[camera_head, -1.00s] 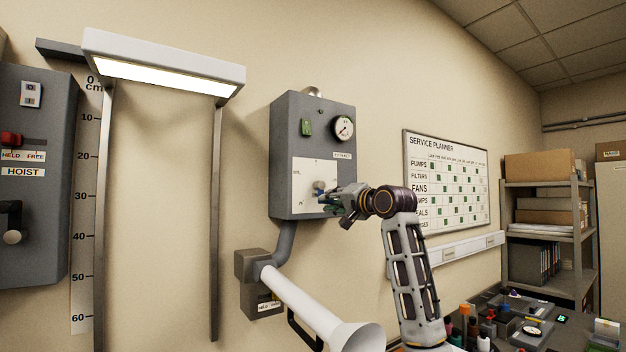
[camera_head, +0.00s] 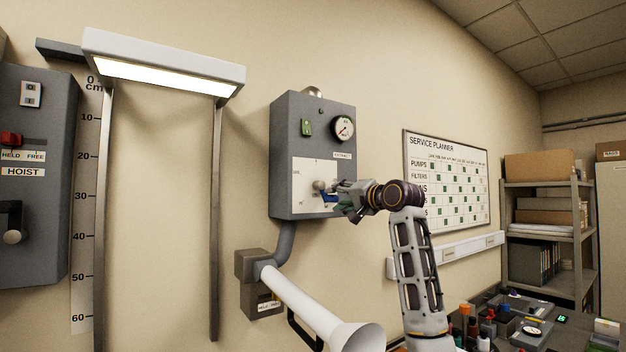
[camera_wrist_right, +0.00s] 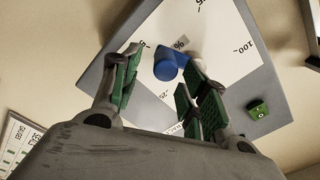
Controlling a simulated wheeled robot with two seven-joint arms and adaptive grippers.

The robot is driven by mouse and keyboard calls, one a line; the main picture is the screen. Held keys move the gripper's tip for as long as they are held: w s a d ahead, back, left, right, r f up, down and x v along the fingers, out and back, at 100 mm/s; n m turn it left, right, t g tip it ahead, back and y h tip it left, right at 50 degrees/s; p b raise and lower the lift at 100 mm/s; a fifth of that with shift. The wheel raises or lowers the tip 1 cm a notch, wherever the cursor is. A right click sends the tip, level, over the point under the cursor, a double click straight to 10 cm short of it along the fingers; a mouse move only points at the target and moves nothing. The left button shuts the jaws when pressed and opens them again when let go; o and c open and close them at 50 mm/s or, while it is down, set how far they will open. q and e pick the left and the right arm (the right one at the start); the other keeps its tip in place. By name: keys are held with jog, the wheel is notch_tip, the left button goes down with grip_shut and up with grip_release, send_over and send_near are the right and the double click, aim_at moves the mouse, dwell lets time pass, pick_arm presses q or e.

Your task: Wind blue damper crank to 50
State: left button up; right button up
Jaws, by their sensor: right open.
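The damper crank has a blue knob (camera_head: 328,197) next to its hub (camera_head: 319,186), on the white dial plate (camera_head: 302,172) of the grey extract box. In the right wrist view the blue knob (camera_wrist_right: 168,67) lies just ahead of the gap between my right gripper's fingers (camera_wrist_right: 157,80). There it points between a mark partly hidden by the left finger and the 25 mark. In the head view my right gripper (camera_head: 345,202) is just right of the knob, open, with its fingers apart. I cannot tell whether a finger touches the knob. My left gripper is not in view.
A round gauge (camera_head: 343,127) and green switch (camera_head: 307,127) sit above the dial on the grey box (camera_head: 285,135). A white duct horn (camera_head: 310,310) juts out below. The service planner (camera_head: 455,175) hangs behind my right arm. A cluttered bench (camera_head: 520,320) is at lower right.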

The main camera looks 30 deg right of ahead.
jog(key=shift+s, duration=0.1)
jog(key=s+b, duration=0.3)
jog(key=s, duration=0.5)
jog(key=shift+d, duration=0.25)
dwell(0.4)
jog(key=s+d, duration=0.1)
jog(key=s, duration=1)
jog(key=shift+s, duration=0.4)
